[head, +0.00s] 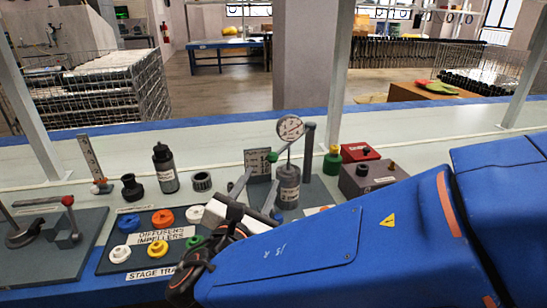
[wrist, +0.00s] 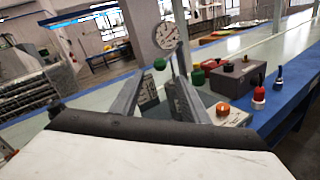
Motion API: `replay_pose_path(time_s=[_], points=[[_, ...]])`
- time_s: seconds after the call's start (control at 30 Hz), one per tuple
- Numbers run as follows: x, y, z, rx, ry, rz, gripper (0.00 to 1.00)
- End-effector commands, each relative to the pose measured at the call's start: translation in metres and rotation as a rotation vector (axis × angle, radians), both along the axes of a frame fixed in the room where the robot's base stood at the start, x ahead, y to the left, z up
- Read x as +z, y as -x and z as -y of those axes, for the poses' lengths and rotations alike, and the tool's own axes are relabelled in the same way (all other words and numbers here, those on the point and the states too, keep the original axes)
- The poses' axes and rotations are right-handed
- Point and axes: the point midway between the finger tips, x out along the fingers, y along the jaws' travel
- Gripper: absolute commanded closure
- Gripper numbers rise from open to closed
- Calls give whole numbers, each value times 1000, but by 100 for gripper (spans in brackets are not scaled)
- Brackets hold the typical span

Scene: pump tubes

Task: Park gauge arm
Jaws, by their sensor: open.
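The round white dial gauge (head: 290,127) stands above a grey cylinder (head: 288,188) beside a dark upright post (head: 309,148). A green ball knob (head: 272,157) is just below and left of the dial; a thin arm appears to run from it toward the post. My gripper (head: 264,175) is open and empty, its fingertips just short of and below the knob. In the wrist view, the knob (wrist: 160,63) shows between the fingertips (wrist: 161,60), with the dial (wrist: 166,36) above it. I cannot tell whether either finger touches the knob.
A marked grey plate (head: 257,163) stands left of the cylinder. A tray of coloured rings (head: 112,268) lies left. The bench behind the dial is mostly clear.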

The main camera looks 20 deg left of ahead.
Motion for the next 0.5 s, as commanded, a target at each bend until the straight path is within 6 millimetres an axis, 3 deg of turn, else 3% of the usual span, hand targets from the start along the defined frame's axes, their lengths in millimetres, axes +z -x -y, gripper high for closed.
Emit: replay_pose_path(time_s=[0.5], points=[[0, -79, -5, -4, 0, -1, 59]])
